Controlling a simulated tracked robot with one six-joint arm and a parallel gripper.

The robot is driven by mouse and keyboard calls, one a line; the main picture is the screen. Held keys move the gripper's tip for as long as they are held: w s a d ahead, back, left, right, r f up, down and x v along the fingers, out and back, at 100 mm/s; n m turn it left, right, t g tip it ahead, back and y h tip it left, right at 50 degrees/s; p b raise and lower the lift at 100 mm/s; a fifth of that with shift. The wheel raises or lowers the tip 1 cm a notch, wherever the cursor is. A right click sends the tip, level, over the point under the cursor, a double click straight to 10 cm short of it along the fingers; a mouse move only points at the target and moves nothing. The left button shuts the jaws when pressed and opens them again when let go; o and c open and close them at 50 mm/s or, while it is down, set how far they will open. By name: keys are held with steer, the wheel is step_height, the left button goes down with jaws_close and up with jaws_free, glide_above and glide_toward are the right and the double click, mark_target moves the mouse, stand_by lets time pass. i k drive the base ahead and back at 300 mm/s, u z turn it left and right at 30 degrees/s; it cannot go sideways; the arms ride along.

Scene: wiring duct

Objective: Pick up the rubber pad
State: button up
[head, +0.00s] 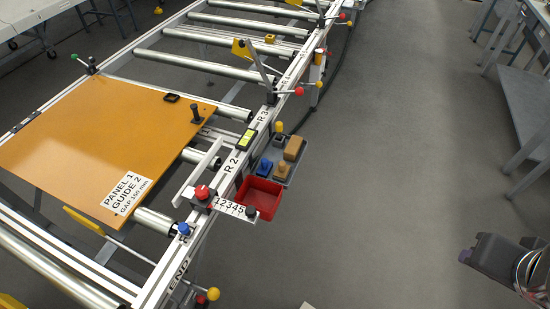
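I cannot tell for certain which thing is the rubber pad. A small flat black piece with a lighter middle (170,98) lies on the orange panel near its far edge. A small grey tray (287,172) on the right side of the frame holds a tan block (294,148), a blue block (265,167), another tan piece (282,168) and a small dark piece (279,140). A dark part of my arm shows at the lower right edge, apart from all of these. My gripper's fingers do not show.
The orange panel (90,140) lies on the roller frame (228,168). A red bin (262,196) hangs beside the tray. Levers with red and yellow knobs, such as a red one (298,91), stick out along the rail. Grey floor (400,180) is clear to the right, up to a bench (530,100).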

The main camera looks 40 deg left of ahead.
mark_target(266, 167)
steer(key=i, duration=2.3)
steer(key=u, duration=2.95)
